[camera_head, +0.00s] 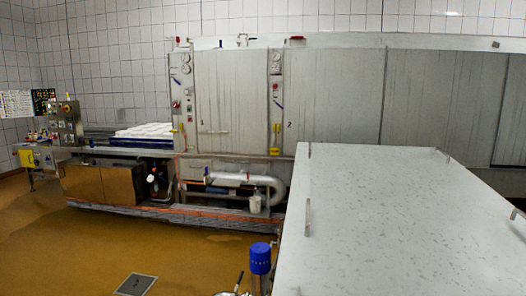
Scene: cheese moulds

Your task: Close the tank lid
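A large pale grey flat panel, which looks like the tank lid (400,220), fills the lower right of the head view. It has small metal handles or brackets along its edges, one at the left edge (308,217) and one at the far right corner (442,154). The panel looks roughly level. Its near end runs out of the picture, and the tank body under it is hidden, so I cannot tell how it meets the tank rim. Neither of my grippers shows in this view.
A blue-capped fitting (260,258) stands by the panel's left edge, with small metal parts (235,290) beside it. Behind is a long steel machine (232,100) with pipes (235,180). The brown floor (80,250) at left is clear around a drain (136,284).

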